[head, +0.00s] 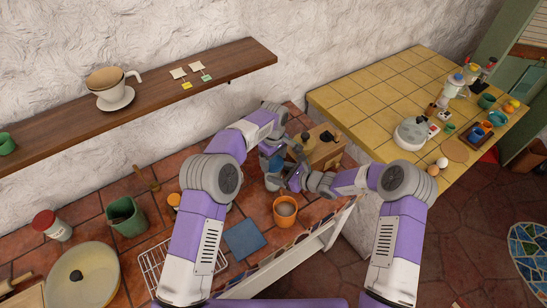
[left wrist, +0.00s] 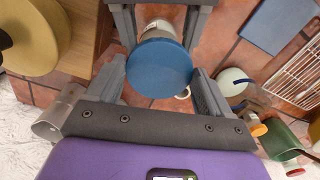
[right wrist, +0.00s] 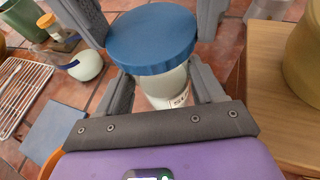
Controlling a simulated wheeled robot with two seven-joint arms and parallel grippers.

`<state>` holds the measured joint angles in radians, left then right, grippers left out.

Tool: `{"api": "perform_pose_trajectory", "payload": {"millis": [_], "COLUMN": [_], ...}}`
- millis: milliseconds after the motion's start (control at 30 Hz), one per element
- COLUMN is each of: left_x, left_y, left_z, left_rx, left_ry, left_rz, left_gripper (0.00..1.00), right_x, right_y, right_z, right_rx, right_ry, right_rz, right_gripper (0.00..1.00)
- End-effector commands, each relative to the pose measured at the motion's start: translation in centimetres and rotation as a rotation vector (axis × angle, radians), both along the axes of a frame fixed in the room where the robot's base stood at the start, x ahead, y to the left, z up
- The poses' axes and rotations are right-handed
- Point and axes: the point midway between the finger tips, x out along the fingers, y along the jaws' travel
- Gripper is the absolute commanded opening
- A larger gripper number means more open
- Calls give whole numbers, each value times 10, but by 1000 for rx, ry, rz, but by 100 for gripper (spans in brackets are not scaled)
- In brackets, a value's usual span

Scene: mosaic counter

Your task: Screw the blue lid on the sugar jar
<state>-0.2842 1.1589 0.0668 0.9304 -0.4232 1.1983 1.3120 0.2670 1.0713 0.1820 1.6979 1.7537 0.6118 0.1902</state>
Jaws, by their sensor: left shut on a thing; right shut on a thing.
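The blue lid (left wrist: 158,68) is seen from above in the left wrist view, between the fingers of my left gripper (left wrist: 158,76), which is shut on it. In the right wrist view the lid (right wrist: 152,38) sits on top of the sugar jar (right wrist: 168,88), a pale jar with a partly hidden label starting "SU". My right gripper (right wrist: 160,80) is shut around the jar's body below the lid. Whether the lid is fully seated cannot be told. In the head view my arms hide most of the jar.
A wooden box (head: 323,152) stands beside my grippers at the counter's back right. An orange mug (head: 285,211), a blue tile (head: 244,239), a wire rack (head: 155,265) and a green pot (head: 125,216) occupy the tiled counter. A wooden shelf (head: 150,92) runs along the wall.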

Motion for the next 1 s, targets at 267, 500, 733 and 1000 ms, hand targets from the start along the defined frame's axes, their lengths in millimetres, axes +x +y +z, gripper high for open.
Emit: {"api": "perform_pose_trajectory", "payload": {"millis": [267, 500, 733, 1000], "left_x": [0, 0, 0, 0], "left_y": [0, 0, 0, 0], "left_z": [-11, -11, -11, -16], "left_rx": [1, 0, 0, 1], "left_ry": [1, 0, 0, -1], "left_rz": [0, 0, 0, 0], "left_gripper": [53, 53, 53, 53], "right_x": [0, 0, 0, 0], "right_y": [0, 0, 0, 0], "right_z": [0, 0, 0, 0], "right_rx": [-1, -1, -1, -1], "right_ry": [1, 1, 1, 1], "right_rz": [0, 0, 0, 0], "right_gripper": [13, 13, 13, 13]}}
